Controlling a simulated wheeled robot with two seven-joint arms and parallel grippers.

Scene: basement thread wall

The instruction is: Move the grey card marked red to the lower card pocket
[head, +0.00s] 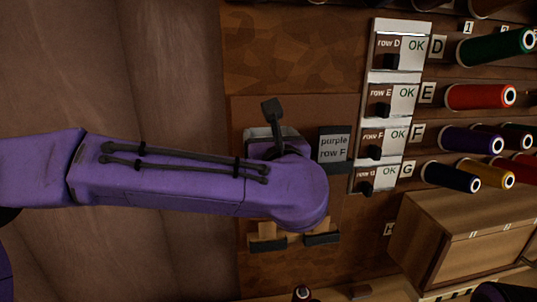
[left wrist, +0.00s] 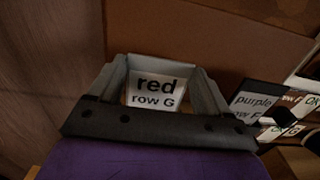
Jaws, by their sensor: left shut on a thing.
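My left gripper (left wrist: 160,75) is shut on a white-faced card (left wrist: 155,93) reading "red row G"; in the left wrist view the card shows between the two grey fingers. In the head view my purple left arm (head: 200,180) lies across the board and hides the card and most of the gripper. A grey card reading "purple row F" (head: 333,145) is in a dark holder just right of my wrist; it also shows in the left wrist view (left wrist: 255,103). A wooden piece with dark lips (head: 322,239) shows below my wrist; I cannot tell whether it is the lower pocket. My right gripper is not in view.
A white panel with OK labels for rows D to G (head: 396,100) is right of the card holder. Thread spools (head: 480,96) stick out at the right. A wooden box (head: 470,235) is at the lower right. Bare brown wall (head: 170,70) fills the left.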

